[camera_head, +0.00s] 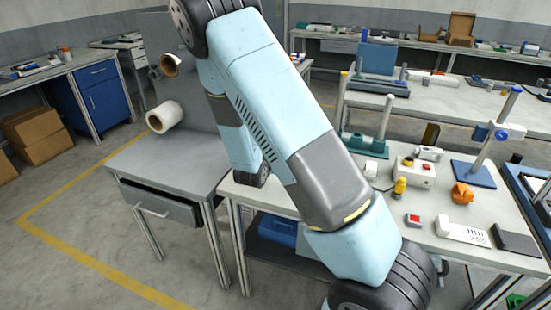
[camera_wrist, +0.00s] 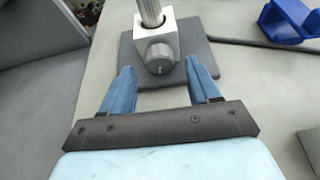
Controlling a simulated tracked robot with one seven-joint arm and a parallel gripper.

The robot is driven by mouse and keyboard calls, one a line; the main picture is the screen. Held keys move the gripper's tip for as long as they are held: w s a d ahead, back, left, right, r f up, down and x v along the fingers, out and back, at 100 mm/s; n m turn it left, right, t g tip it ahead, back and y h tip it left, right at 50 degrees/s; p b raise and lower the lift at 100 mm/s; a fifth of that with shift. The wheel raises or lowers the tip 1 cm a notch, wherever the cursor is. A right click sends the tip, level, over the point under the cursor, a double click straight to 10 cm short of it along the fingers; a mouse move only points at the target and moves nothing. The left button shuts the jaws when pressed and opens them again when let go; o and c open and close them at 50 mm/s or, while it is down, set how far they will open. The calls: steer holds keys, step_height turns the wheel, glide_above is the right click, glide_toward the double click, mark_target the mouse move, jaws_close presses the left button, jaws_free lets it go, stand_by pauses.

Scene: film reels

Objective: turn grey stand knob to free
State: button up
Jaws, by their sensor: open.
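The grey stand shows in the wrist view, with a dark flat base plate (camera_wrist: 203,62), an upright metal post (camera_wrist: 150,10) and a pale clamp block (camera_wrist: 170,30) around the post. The round grey knob (camera_wrist: 159,58) is on the block's near face. My gripper (camera_wrist: 160,68) is open, its two blue fingers on either side of the knob with a gap on each side. The fingers appear apart from the knob; their height relative to it is hard to tell. In the head view my arm covers much of the bench, and I cannot make out my gripper or this stand.
In the wrist view a blue holder (camera_wrist: 285,20) lies to the upper right. In the head view the bench (camera_head: 405,205) carries a blue-based post stand (camera_head: 474,172), an orange part (camera_head: 462,193) and a white control box (camera_head: 413,172). A grey side table (camera_head: 165,160) stands left.

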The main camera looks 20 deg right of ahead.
steer(key=shift+x, duration=0.75)
steer(key=c, duration=1)
